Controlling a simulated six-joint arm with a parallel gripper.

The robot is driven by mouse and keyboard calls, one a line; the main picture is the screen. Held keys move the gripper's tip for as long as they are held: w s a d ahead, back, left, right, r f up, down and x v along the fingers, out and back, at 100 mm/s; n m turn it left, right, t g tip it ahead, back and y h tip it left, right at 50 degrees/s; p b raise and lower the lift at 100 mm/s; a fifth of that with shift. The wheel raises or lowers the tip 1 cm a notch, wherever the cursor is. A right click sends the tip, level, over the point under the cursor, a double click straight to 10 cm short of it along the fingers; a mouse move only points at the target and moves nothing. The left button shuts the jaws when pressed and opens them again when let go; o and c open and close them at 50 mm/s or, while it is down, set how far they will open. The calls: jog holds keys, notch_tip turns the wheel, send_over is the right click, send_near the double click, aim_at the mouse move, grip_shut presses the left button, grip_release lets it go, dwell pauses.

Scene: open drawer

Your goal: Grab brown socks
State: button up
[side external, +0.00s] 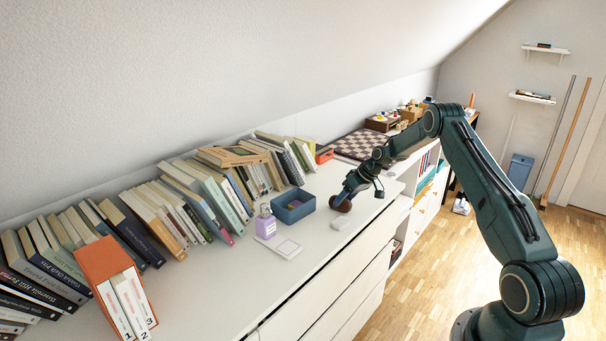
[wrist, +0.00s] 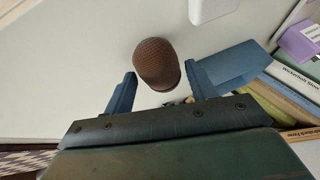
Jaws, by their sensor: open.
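The brown socks are a rounded, ribbed brown bundle (side external: 343,206) on the white dresser top in the side external view, right of the blue box. In the wrist view the brown bundle (wrist: 157,58) lies ahead of and between the two blue fingers. My gripper (wrist: 160,78) is open, with a finger on either side of the bundle's near end. In the side external view my gripper (side external: 346,194) is low over the bundle and partly covers it. I cannot tell whether the fingers touch it.
A blue open box (side external: 293,206) stands close to the left. A small white object (side external: 340,223), a purple bottle (side external: 265,222) and a white flat item (side external: 287,248) lie nearby. Rows of books (side external: 205,200) line the wall. A chessboard (side external: 362,145) lies farther back.

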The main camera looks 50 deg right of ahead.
jog(key=shift+w+a+f, duration=0.1)
jog(key=shift+w+f, duration=0.2)
jog(key=shift+f, duration=0.2)
jog(key=c, duration=0.7)
jog(key=shift+r, duration=0.1)
jog(key=shift+c, duration=0.2)
notch_tip(320, 180, up, 20)
dwell(0.4)
jog(key=shift+w, duration=0.1)
dwell(0.4)
